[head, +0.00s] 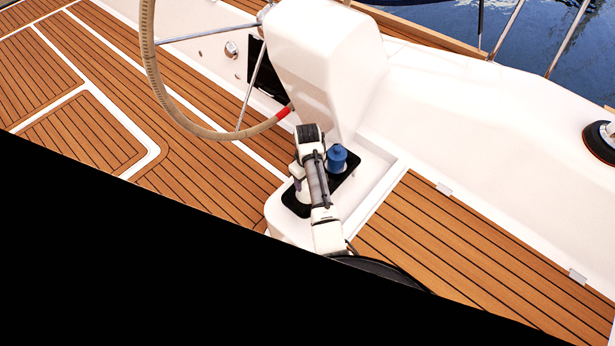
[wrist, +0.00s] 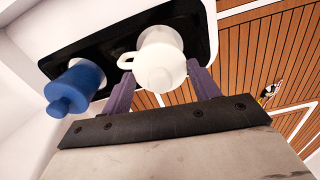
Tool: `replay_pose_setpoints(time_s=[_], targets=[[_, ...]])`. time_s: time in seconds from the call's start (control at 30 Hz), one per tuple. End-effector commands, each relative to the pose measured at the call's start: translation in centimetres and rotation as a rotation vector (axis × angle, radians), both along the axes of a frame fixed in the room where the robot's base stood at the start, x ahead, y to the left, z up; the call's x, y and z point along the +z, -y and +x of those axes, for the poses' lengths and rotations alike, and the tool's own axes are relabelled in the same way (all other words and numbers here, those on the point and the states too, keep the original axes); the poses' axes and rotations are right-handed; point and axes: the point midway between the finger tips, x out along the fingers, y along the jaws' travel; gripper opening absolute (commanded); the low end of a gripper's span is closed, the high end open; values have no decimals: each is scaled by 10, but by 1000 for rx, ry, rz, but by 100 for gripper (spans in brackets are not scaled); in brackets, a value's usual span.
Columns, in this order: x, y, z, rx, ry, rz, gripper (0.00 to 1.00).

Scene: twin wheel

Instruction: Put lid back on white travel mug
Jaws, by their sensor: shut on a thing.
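In the wrist view, the white travel mug (wrist: 162,36) stands at the black tray, seen from above at a slant. A cream-white lid (wrist: 160,72) with a round knob and a side loop is at its near end, between the purple fingers of my gripper (wrist: 160,80). The gripper is shut on the lid. The lid lines up closely with the mug, but I cannot tell whether it is seated or held just above. In the head view, my arm covers most of this spot, and the fingers do not show clearly.
A blue capped bottle (wrist: 75,88) stands close by in the black tray (wrist: 110,22); it also shows in the head view (head: 337,160). The white console (head: 325,60) and steering wheel (head: 215,133) rise just behind. Teak deck lies to both sides.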

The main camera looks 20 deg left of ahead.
Motion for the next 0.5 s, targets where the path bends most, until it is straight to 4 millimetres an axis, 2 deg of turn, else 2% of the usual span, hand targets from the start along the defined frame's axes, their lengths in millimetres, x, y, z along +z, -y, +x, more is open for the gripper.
replay_pose_setpoints(time_s=[0.33, 0.37, 0.5], targets=[[0, 0, 0, 0, 0, 0, 39], [0, 0, 0, 0, 0, 0, 62], [0, 0, 0, 0, 0, 0, 80]])
